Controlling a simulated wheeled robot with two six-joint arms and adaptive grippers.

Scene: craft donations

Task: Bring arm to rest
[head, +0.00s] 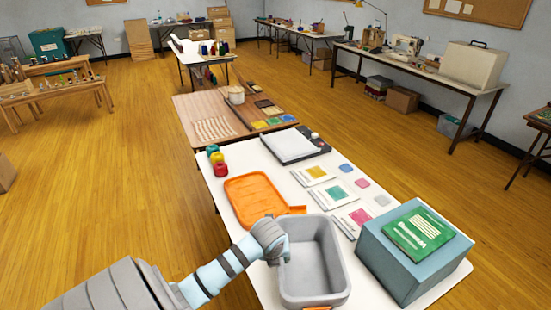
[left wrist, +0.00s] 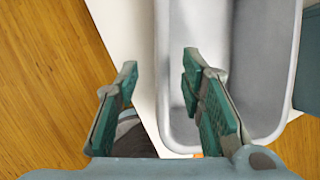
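My left arm comes in from the lower left in the head view. Its gripper (head: 282,252) is at the left rim of a grey bin (head: 334,262) on the white table. In the left wrist view the left gripper (left wrist: 161,72) is open, with its two green-padded fingers well apart and nothing held between them. The left wall of the grey bin (left wrist: 230,128) passes between the fingers in that picture; one finger shows over the bin, the other outside it. Whether either touches the wall I cannot tell. My right gripper is not in view.
An orange tray (head: 253,199) lies just beyond the bin. A blue-grey box (head: 402,275) with a green booklet (head: 418,231) on top stands right of it. Cards and a black-edged pad lie farther back. Open wooden floor (head: 100,200) lies left of the table.

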